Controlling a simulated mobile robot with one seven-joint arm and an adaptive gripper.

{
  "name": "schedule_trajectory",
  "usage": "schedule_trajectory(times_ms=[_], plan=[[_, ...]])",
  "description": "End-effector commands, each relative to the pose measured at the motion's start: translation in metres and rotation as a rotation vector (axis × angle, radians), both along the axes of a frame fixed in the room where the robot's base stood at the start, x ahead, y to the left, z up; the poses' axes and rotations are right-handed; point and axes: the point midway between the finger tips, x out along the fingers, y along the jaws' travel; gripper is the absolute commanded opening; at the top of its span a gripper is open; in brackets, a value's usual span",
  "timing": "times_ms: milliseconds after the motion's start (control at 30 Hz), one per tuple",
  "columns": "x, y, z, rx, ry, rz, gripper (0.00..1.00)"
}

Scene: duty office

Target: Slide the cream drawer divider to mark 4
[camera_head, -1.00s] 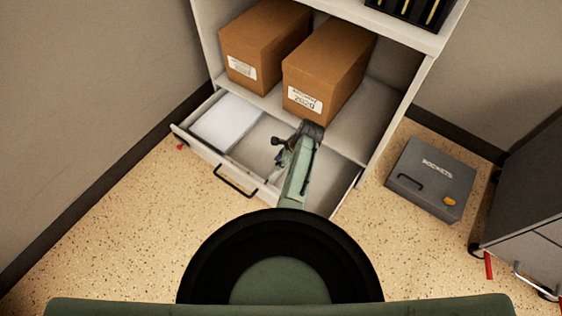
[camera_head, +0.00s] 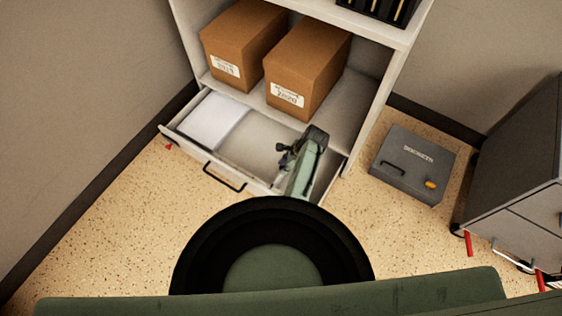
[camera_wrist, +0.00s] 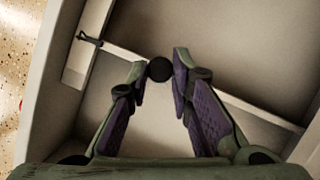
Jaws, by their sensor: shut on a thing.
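The cream drawer divider (camera_wrist: 240,102) is a thin strip crossing the drawer in the wrist view, with a round black knob (camera_wrist: 159,69) on it. My gripper (camera_wrist: 160,71) is shut on the knob, one purple-padded finger on each side. A small black pointer-like piece (camera_wrist: 90,40) sits at the divider's end by the drawer's front wall. In the head view my gripper (camera_head: 286,157) is low inside the right part of the open drawer (camera_head: 196,155); my arm hides the divider there. I cannot read any marks.
A white paper stack (camera_head: 213,121) lies in the drawer's left part. Two brown boxes (camera_head: 237,48) (camera_head: 307,67) stand on the shelf above. A grey case (camera_head: 413,165) lies on the floor at right, near a grey cabinet (camera_head: 520,170). The drawer floor between paper and gripper is clear.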

Motion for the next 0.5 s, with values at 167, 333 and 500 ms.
schedule_trajectory(times_ms=[167, 333, 500], plan=[[-0.0029, -0.0043, -0.0018, -0.006, 0.006, -0.007, 0.21], [-0.0023, -0.0033, -0.0016, -0.005, 0.006, -0.006, 0.33], [-0.0016, -0.0026, -0.0012, -0.004, 0.004, -0.004, 0.41]])
